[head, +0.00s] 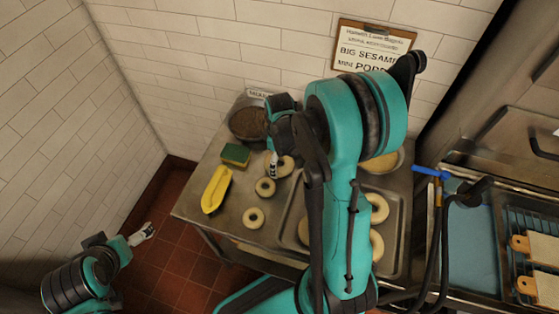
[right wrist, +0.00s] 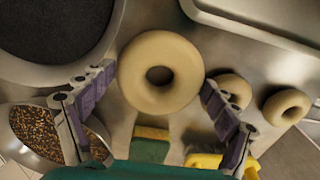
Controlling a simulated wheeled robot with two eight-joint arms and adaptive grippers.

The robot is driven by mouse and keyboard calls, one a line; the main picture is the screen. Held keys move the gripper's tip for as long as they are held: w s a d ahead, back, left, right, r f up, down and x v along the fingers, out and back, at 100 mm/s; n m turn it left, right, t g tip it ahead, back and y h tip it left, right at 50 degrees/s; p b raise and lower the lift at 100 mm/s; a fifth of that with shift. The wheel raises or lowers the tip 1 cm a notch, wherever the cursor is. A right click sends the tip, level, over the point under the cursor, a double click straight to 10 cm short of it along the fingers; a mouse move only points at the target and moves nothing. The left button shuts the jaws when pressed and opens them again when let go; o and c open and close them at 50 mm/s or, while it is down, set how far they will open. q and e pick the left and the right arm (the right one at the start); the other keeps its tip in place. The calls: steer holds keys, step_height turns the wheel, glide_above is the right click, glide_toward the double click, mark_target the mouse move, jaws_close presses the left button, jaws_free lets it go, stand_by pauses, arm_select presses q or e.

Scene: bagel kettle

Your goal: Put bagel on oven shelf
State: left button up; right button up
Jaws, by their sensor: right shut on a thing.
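A pale ring-shaped bagel (right wrist: 160,45) sits between the fingertips of my right gripper (right wrist: 160,80), which is shut on it, in the right wrist view. In the head view the right gripper (head: 273,166) is over the steel table's back half, with the bagel (head: 286,164) beside its fingers; the arm hides part of this area. Two loose bagels (head: 265,187) (head: 254,218) lie on the table. My left gripper (head: 143,234) is low over the floor at the left, empty; its jaw opening is too small to judge.
A metal tray (head: 286,222) with pale bagels is partly behind my right arm. A seed bowl (head: 247,122), a green-yellow sponge (head: 235,155) and a yellow boat-shaped object (head: 215,189) stand left. Boards (head: 541,247) lie on a wire rack at the right, near a blue-handled tool (head: 430,172).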

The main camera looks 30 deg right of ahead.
steer(key=shift+f, duration=0.1)
steer(key=o, duration=1.1)
steer(key=shift+c, duration=0.2)
